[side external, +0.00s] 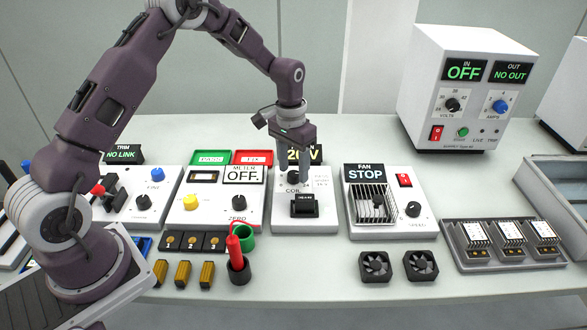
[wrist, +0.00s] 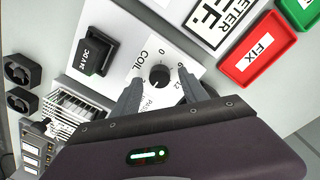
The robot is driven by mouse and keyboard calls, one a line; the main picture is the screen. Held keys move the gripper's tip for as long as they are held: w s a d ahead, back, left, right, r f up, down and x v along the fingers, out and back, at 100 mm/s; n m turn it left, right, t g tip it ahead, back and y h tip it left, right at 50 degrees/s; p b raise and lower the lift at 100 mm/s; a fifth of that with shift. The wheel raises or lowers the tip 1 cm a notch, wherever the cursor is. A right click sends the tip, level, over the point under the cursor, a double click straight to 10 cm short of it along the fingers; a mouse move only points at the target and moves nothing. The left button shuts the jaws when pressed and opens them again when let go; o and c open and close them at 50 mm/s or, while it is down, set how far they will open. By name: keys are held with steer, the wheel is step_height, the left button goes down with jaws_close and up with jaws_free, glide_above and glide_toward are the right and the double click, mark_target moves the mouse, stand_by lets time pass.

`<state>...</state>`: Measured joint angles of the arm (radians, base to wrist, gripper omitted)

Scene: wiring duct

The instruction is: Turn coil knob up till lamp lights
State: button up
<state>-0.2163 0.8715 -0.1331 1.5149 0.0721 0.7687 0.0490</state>
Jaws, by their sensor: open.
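The black coil knob (wrist: 159,77) is on the white coil panel (wrist: 135,30), with a printed scale around it, in the wrist view. In the side view the panel (side external: 318,218) stands in the middle of the row, and the knob is partly covered by my gripper. A display reading 20V (side external: 303,155) stands behind it. My gripper (side external: 293,176) points down over the panel. In the wrist view its open fingers (wrist: 161,88) show on either side of the knob, with gaps; contact cannot be told. I cannot make out a lit lamp on this panel.
A black relay block (side external: 304,205) sits on the coil panel in front of the knob. The meter panel (side external: 213,218) is close on the left, the fan panel (side external: 385,224) on the right. Green and red trays (side external: 253,157) lie behind. A red-handled tool (side external: 236,255) stands in front.

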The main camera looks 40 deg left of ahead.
mark_target(292, 172)
steer(key=r, duration=0.6)
steer(key=shift+a+r, duration=0.2)
stand_by(2.4)
